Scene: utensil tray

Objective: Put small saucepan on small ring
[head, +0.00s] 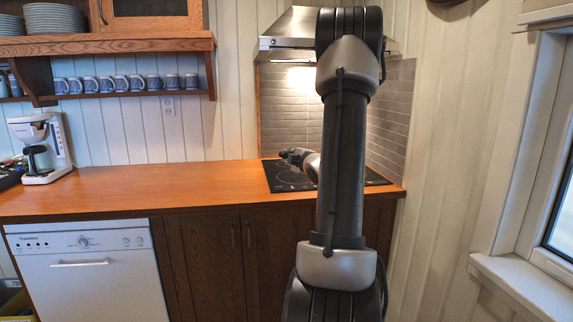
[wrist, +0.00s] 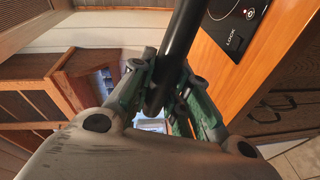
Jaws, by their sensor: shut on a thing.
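My gripper (wrist: 167,85) is shut on a black rod-like handle (wrist: 184,35) in the wrist view, which I take to be that of the small saucepan. The handle runs up out of the top of that view, and the pan's body is not seen there. In the head view my arm covers much of the black cooktop (head: 284,180), and my wrist is above its left part. Faint ring outlines show on the cooktop's left part; I cannot tell which is the small ring. A cooktop corner (wrist: 236,27) with a LOCK label shows in the wrist view.
The wooden counter (head: 150,187) is clear between the coffee maker (head: 42,147) at the left and the cooktop. A steel range hood (head: 290,32) hangs above the cooktop. Several mugs stand on a shelf (head: 150,94). A white dishwasher (head: 90,280) is below the counter.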

